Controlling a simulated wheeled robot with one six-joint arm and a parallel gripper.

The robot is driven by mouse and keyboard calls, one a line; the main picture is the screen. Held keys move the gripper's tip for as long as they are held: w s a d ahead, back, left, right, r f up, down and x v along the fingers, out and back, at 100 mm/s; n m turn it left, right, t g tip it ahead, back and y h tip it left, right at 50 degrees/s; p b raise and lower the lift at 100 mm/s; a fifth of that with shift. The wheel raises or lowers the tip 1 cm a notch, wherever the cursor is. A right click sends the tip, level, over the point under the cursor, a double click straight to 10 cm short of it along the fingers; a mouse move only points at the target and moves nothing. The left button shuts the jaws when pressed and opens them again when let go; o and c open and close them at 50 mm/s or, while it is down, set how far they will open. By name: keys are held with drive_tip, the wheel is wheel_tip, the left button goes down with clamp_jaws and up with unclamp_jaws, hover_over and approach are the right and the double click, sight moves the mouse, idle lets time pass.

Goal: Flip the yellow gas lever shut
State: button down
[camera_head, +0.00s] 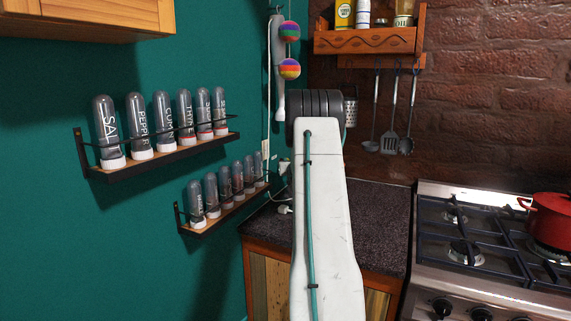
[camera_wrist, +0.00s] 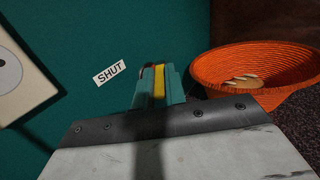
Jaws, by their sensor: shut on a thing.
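In the wrist view the teal fingers of my gripper (camera_wrist: 157,88) are closed on the yellow lever (camera_wrist: 159,80), which shows as a narrow yellow strip between them. A small bit of red shows beside it, at the left finger. A white label reading SHUT (camera_wrist: 110,73) is on the teal wall, up and left of the fingers. The lever's base and any pipe are hidden by the gripper. In the head view my white arm covers the middle, and neither gripper nor lever is visible.
An orange woven basket (camera_wrist: 250,70) stands close to the right of my gripper. In the head view, spice racks (camera_head: 160,155) line the left wall, a dark worktop (camera_head: 378,215) lies behind my arm, and a stove (camera_head: 475,265) with a red pot (camera_head: 552,218) stands right.

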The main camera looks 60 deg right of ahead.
drive_tip(key=shift+s+f, duration=0.1)
drive_tip(key=c, duration=1.4)
unclamp_jaws()
drive_tip(key=shift+d, duration=0.15)
drive_tip(key=shift+c, duration=0.2)
drive_tip(key=v, duration=0.8)
